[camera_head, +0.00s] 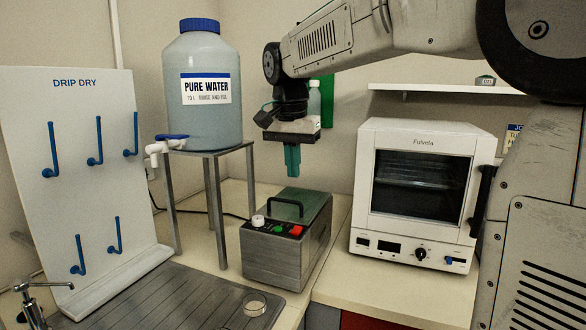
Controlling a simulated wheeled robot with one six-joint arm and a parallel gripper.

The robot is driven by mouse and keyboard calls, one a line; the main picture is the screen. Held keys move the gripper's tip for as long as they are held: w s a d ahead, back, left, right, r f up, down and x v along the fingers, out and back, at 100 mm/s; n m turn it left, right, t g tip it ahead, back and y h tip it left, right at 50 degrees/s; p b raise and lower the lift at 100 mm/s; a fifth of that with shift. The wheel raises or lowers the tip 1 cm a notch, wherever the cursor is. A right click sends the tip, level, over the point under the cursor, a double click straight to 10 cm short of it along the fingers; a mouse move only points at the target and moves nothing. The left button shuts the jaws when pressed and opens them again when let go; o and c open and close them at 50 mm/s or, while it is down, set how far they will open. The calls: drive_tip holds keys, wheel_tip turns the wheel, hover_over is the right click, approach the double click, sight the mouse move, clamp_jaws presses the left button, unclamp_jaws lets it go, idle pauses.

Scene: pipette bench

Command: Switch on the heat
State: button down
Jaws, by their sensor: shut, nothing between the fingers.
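My gripper (292,160) points straight down with its greenish fingers shut and empty. It hangs above the back part of a grey metal box (270,262), apart from it. The box has a dark lid with a black carrying handle (287,207). On the box's front top edge are a white knob (258,221), a green button (278,229) and a red switch (296,231). A white oven (365,215) marked Fulvela stands to the right with its glass door shut. Its front panel has a black dial (420,254) and a small blue control (448,260). I cannot read any control's setting.
A large water jug (208,128) stands on a metal stand (216,215) left of the box. A drip-dry board (80,170) with blue pegs stands at far left, behind a grooved drainer (150,300). A wall shelf (440,89) is above the oven. Bare bench (335,250) lies between box and oven.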

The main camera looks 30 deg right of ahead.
sight(299, 226)
drive_tip(key=shift+w+d, duration=0.1)
drive_tip(key=f, duration=0.4)
drive_tip(key=w+d+f, duration=0.1)
drive_tip(key=f, duration=0.4)
drive_tip(key=w+d+f, duration=0.1)
drive_tip(key=f, duration=0.3)
drive_tip(key=shift+d+f, duration=0.1)
drive_tip(key=shift+f, duration=0.25)
drive_tip(key=shift+d+f, duration=0.1)
drive_tip(key=shift+f, duration=0.2)
